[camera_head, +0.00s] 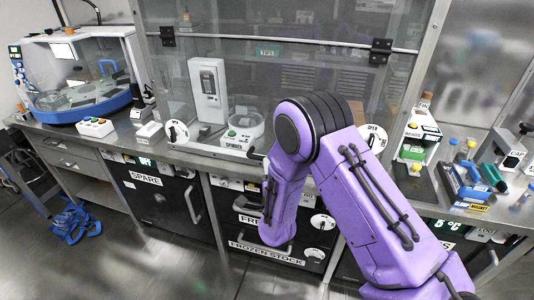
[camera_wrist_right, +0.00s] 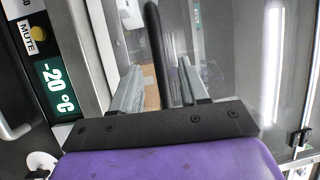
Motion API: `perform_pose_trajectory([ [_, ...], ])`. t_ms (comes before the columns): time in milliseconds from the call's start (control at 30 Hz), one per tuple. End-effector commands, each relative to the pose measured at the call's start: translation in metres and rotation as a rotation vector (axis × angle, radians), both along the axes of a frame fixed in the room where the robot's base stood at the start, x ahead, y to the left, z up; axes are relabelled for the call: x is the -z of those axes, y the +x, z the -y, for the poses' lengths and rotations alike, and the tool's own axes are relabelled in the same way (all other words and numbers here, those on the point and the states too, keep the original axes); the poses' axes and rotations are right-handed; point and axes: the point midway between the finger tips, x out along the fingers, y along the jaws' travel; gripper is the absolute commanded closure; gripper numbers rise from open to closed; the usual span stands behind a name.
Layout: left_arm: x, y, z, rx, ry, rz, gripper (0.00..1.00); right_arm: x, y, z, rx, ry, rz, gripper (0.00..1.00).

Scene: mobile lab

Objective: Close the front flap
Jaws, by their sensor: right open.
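The front flap (camera_head: 290,80) looks like the clear panel of the steel-framed cabinet in the head view, with black hinges (camera_head: 380,50) near its top. My purple right arm covers its lower middle, and I cannot tell how far open it stands. A dark rod, perhaps its handle, shows left of my arm. In the right wrist view my right gripper (camera_wrist_right: 160,88) is open, and a black bar (camera_wrist_right: 157,50) runs between its two grey fingers. I cannot tell whether they touch it. In the head view my arm hides the fingertips. My left gripper is out of view.
Dial knobs (camera_head: 177,132) flank the cabinet front. Inside stand a white device (camera_head: 208,88) and a round spinner (camera_head: 243,125). Dark fridge doors (camera_head: 160,195) lie below the counter. A blue-based machine (camera_head: 80,85) is at left; racks and tools (camera_head: 470,185) crowd the right.

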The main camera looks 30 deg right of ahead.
Motion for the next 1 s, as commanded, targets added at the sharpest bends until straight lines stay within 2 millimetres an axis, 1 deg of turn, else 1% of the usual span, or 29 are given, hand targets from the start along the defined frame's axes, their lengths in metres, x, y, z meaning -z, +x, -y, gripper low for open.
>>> perform_pose_trajectory([
  [33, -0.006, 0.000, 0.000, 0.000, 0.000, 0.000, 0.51, -0.004, 0.010, 0.006, 0.002, 0.001, 0.001, 0.56],
  [100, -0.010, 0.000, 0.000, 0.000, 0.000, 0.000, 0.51, -0.005, 0.023, 0.013, 0.003, 0.000, 0.001, 0.56],
  [200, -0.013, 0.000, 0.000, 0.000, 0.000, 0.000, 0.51, -0.005, 0.036, 0.019, 0.000, 0.000, -0.001, 0.56],
  [333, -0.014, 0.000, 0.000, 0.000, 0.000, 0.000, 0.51, -0.004, 0.045, 0.023, -0.001, -0.002, -0.003, 0.56],
  [567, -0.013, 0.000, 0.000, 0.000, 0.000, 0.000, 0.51, -0.003, 0.046, 0.023, -0.001, -0.001, -0.004, 0.56],
  [600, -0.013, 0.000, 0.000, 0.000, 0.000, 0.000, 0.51, -0.004, 0.046, 0.023, -0.001, -0.001, -0.004, 0.62],
  [633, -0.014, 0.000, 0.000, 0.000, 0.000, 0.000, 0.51, -0.004, 0.046, 0.023, -0.001, -0.001, -0.004, 0.72],
  [667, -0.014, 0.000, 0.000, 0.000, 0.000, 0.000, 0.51, -0.004, 0.046, 0.023, -0.001, -0.001, -0.004, 0.82],
  [700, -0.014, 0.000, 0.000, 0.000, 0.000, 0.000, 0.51, -0.004, 0.046, 0.023, -0.001, -0.001, -0.004, 0.95],
  [733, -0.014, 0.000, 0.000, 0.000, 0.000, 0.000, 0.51, -0.004, 0.046, 0.023, -0.001, -0.001, -0.004, 1.00],
  [867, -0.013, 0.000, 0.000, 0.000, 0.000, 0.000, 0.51, -0.003, 0.046, 0.023, -0.001, -0.003, -0.004, 1.00],
  [933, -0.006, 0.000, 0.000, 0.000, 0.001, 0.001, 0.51, 0.001, 0.049, 0.026, -0.001, -0.010, 0.004, 1.00],
  [1000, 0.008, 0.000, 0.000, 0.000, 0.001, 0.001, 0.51, 0.007, 0.055, 0.033, -0.001, -0.029, 0.022, 1.00],
])
